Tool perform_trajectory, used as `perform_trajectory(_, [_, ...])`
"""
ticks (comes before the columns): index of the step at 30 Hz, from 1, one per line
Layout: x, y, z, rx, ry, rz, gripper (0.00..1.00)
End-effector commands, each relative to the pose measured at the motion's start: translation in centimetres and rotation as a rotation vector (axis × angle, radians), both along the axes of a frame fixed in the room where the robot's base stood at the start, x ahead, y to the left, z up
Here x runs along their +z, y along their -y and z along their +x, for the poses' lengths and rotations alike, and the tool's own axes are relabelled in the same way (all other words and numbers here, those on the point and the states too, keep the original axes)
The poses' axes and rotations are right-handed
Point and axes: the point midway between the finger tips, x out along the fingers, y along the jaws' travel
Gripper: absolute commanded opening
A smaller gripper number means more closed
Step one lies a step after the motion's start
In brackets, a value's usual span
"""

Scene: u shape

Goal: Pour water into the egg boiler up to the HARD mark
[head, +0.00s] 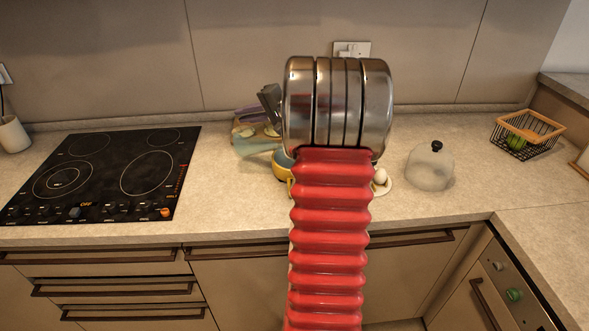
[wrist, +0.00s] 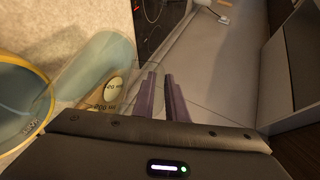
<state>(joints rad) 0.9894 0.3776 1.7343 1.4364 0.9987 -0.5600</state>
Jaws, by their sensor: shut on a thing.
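In the wrist view, my gripper (wrist: 165,92) has its two narrow fingers close together at the edge of a clear vessel (wrist: 128,72), seemingly gripping it. How they hold it is hard to see. A yellow-rimmed vessel (wrist: 46,80) with a blue-grey inside stands at the left, beside a translucent pale-blue piece (wrist: 85,50). In the head view my arm hides most of the gripper. The yellow vessel (head: 282,172) shows partly left of my arm, with the pale-blue piece (head: 257,147) beside it. A clear dome (head: 430,168) with a black knob stands at right.
A black hob (head: 105,173) lies at the left. A small white egg-like thing (head: 380,175) shows just right of my arm. A wire basket (head: 526,133) stands at the far right. The counter (head: 462,195) around the dome is clear.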

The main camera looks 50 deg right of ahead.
Motion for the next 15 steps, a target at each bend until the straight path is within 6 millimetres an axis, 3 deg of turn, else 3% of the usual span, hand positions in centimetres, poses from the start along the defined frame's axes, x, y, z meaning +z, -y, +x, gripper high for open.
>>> perform_trajectory(7, [0.1, -0.2, 0.3, 0.002, -0.011, -0.010, 0.00])
perform_trajectory(15, [-2.3, -1.3, 2.0, 0.003, -0.183, -0.127, 0.00])
